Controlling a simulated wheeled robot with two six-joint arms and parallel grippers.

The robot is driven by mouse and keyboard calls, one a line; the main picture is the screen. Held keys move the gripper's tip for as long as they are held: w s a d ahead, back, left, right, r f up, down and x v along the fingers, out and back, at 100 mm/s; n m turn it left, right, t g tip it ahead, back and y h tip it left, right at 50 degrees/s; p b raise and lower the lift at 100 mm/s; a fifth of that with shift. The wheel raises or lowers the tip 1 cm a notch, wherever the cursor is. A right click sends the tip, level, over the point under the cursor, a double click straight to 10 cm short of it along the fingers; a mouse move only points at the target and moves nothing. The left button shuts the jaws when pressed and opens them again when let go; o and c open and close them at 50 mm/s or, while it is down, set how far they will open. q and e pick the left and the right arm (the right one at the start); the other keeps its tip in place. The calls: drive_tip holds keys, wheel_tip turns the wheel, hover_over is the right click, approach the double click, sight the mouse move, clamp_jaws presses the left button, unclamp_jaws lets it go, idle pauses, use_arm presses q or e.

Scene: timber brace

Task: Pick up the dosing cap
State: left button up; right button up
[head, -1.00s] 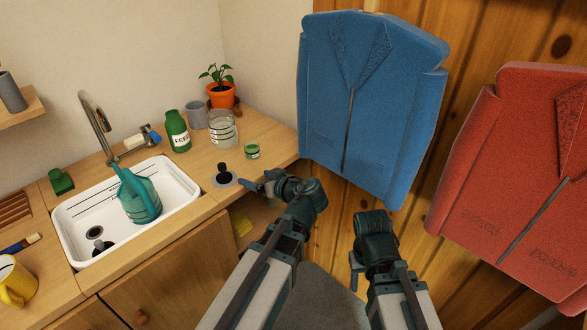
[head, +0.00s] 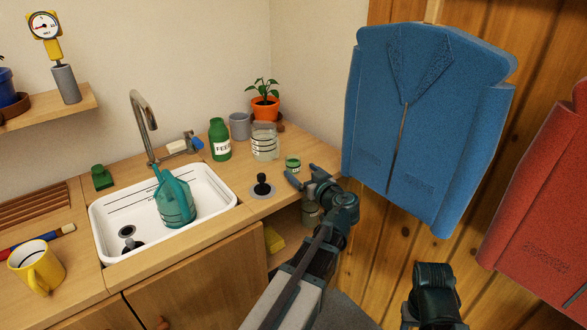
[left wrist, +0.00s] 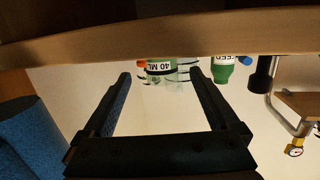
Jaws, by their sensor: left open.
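The dosing cap (head: 293,164) is a small green cup with a pale label, upright on the counter near its right front edge. In the left wrist view the cap (left wrist: 160,67), marked "40 ML", appears upside down between the finger lines. My left gripper (head: 306,177) is open and empty, just in front of the cap at the counter edge. Its fingertips (left wrist: 160,76) also show apart in the left wrist view. Whether they reach around the cap I cannot tell. My right gripper (head: 425,315) is low at the picture's bottom, partly cut off.
A glass jar (head: 265,145), a green bottle (head: 220,140), a grey cup (head: 240,126) and a potted plant (head: 265,105) stand behind the cap. A black plunger (head: 262,186) is left of it. The sink (head: 105,210) is further left. A blue padded jacket shape (head: 430,120) hangs close at right.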

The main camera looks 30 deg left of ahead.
sight(297, 168)
use_arm(q)
drive_tip(key=shift+w+a, duration=0.25)
drive_tip(key=shift+a, duration=0.15)
drive_tip(key=shift+f, duration=0.1)
drive_tip(key=x, duration=0.2)
drive_tip(key=b+x, duration=0.1)
drive_tip(key=x, duration=0.2)
drive_tip(key=shift+a+f, duration=0.1)
drive_tip(key=shift+f, duration=0.15)
drive_tip(key=shift+c, duration=0.2)
drive_tip(key=c, duration=1.4)
drive_tip(key=shift+r, duration=0.2)
